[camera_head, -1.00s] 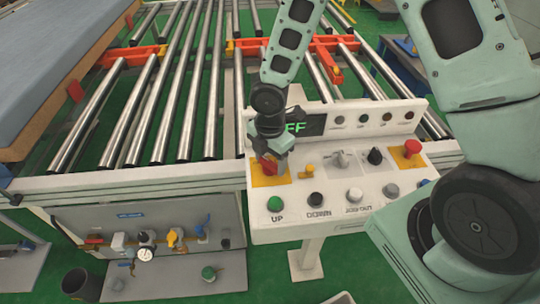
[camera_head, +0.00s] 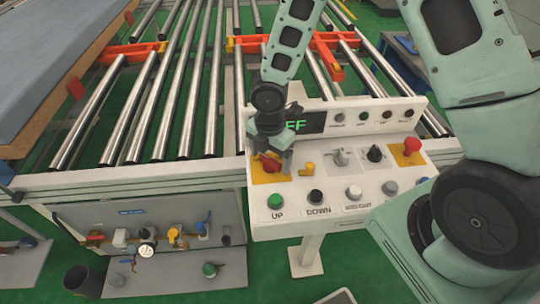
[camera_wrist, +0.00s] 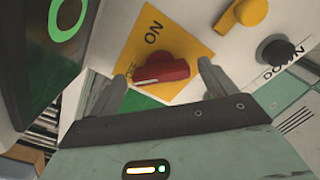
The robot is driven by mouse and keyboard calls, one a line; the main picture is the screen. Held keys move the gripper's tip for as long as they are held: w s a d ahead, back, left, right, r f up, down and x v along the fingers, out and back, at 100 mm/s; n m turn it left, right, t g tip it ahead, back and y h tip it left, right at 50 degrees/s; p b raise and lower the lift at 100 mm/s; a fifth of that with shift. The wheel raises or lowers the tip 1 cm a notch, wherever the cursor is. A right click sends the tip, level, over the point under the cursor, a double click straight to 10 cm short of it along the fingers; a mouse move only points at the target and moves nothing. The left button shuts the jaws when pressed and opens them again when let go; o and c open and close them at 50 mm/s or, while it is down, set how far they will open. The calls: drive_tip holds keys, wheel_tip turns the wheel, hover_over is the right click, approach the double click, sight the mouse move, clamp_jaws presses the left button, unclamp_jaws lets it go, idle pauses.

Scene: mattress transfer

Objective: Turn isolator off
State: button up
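The isolator is a red rotary knob (camera_head: 271,164) on a yellow plate (camera_head: 262,178) at the left of the white control panel (camera_head: 330,225). In the wrist view, the knob (camera_wrist: 163,72) lies roughly crosswise, its white-marked end toward the partly hidden label at the plate's left edge, not toward "ON". My gripper (camera_head: 270,150) is just above the knob. In the wrist view, its fingers (camera_wrist: 159,86) are spread on either side of the knob with visible gaps. The display (camera_head: 302,126) shows green letters ending in "FF"; my arm hides its left part.
A small yellow switch (camera_head: 307,169) sits close to the right of the knob. Green UP (camera_head: 275,202) and black DOWN (camera_head: 316,197) buttons are in front. A red emergency button (camera_head: 411,146) stands at the panel's right. Metal rollers (camera_head: 182,110) lie behind and left.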

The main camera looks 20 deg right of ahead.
sight(270, 159)
drive_tip(key=shift+r, duration=0.1)
wheel_tip(270, 159, up, 17)
drive_tip(key=p, duration=0.1)
drive_tip(key=shift+r, duration=0.15)
idle(0.6)
drive_tip(key=s+a+m+b, duration=0.2)
drive_tip(key=s+a+m, duration=0.1)
drive_tip(key=s+m, duration=0.5)
drive_tip(key=s+a+m+b, duration=0.3)
drive_tip(key=s+m, duration=0.5)
drive_tip(key=s, duration=0.4)
drive_tip(key=shift+s+a+f+y, duration=0.25)
drive_tip(key=shift+f+y, duration=0.05)
drive_tip(key=shift+f, duration=0.15)
